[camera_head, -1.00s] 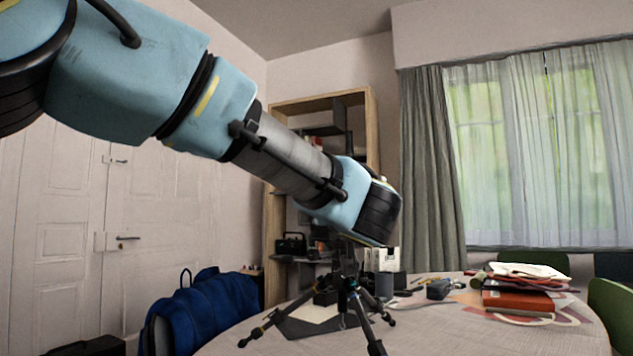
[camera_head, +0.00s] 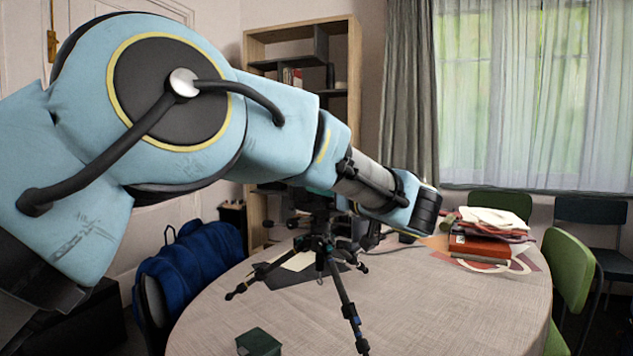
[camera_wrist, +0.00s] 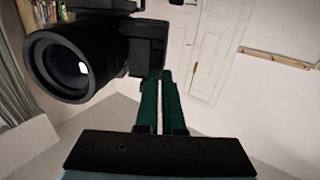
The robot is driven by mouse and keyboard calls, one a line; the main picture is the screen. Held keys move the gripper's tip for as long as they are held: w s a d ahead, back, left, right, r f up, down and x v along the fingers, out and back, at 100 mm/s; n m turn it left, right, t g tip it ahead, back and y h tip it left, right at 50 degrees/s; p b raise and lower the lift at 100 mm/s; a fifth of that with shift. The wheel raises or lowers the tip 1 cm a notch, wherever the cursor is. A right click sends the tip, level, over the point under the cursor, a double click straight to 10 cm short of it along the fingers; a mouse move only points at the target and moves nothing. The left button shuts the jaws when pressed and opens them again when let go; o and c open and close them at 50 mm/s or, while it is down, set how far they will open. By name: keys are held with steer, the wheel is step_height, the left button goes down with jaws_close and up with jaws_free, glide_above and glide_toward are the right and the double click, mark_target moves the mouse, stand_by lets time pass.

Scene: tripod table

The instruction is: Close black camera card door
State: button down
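The black camera with its large round lens (camera_wrist: 72,62) fills the upper left of the wrist view. It appears upside down or tilted in that view. Its side body (camera_wrist: 148,45) is just beyond my fingertips. In the head view the camera is mostly hidden behind my arm, above the black tripod (camera_head: 325,252) on the table. My gripper (camera_wrist: 161,78) has teal fingers side by side with only a thin gap between them, with nothing visible between. The fingertips are at or very near the camera's side; contact is unclear. I cannot make out the card door separately.
The round table (camera_head: 420,300) has a dark green box (camera_head: 258,342) at its front edge. A stack of books and papers (camera_head: 485,240) lies at the right. A blue backpack (camera_head: 190,265) hangs at the left; a green chair (camera_head: 570,270) stands right. The table's front right is clear.

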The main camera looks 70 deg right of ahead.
steer(key=shift+s+d+f, duration=0.1)
steer(key=shift+d, duration=0.05)
steer(key=c, duration=1.3)
jaws_free()
steer(key=shift+o, duration=1.3)
steer(key=b+v, duration=0.1)
steer(key=v, duration=1)
